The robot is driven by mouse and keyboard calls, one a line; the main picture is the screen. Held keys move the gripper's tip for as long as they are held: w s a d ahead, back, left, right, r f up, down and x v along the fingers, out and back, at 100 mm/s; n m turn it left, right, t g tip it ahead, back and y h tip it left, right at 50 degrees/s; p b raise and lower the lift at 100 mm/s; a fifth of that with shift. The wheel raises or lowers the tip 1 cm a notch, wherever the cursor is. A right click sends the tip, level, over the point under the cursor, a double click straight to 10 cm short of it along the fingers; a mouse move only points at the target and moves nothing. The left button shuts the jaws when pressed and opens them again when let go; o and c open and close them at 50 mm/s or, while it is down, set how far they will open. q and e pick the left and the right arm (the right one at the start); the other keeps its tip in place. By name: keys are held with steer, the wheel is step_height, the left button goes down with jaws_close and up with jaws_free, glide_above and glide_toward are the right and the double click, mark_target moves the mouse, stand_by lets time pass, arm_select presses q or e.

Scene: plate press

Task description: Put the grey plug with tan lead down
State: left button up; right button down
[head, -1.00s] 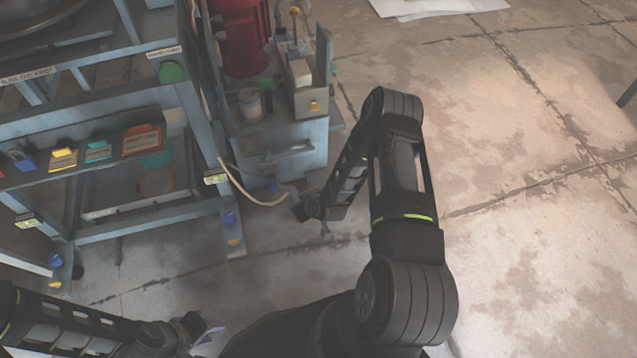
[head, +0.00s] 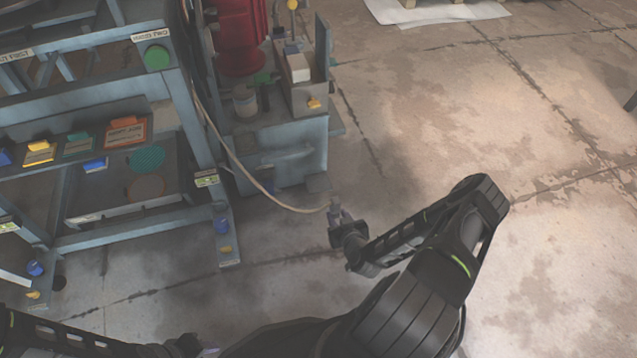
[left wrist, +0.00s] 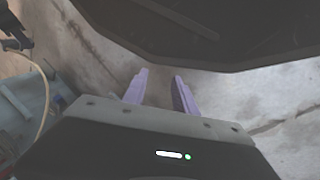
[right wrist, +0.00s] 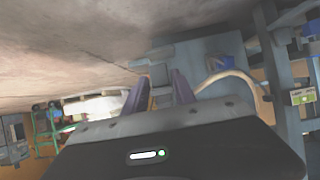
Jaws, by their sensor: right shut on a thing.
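My right gripper (head: 339,216) is shut on the grey plug (head: 335,203), over the open floor to the right of the bench frame. In the right wrist view the plug (right wrist: 160,78) sits between the purple-padded fingers (right wrist: 159,94), partly hidden by them. The tan lead (head: 250,178) runs from the plug up and left past the frame's right leg; it also shows in the right wrist view (right wrist: 228,78). My left gripper (head: 207,350) is at the bottom edge of the head view. In the left wrist view its fingers (left wrist: 160,80) are apart with nothing between them.
A blue-grey bench frame (head: 140,230) with a lower shelf and coloured boxes stands at left. A blue-grey cabinet (head: 285,150) with a red machine (head: 240,35) stands beside it. The floor at right (head: 520,230) is clear.

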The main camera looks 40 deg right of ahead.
steer(key=b, duration=0.6)
glide_above(320, 188)
steer(key=shift+f+b, duration=0.8)
steer(key=shift+f, duration=0.75)
step_height(320, 188, down, 4)
steer(key=shift+s+b, duration=0.1)
steer(key=shift+b, duration=1.15)
steer(key=shift+w+f, duration=0.1)
steer(key=shift+w, duration=0.1)
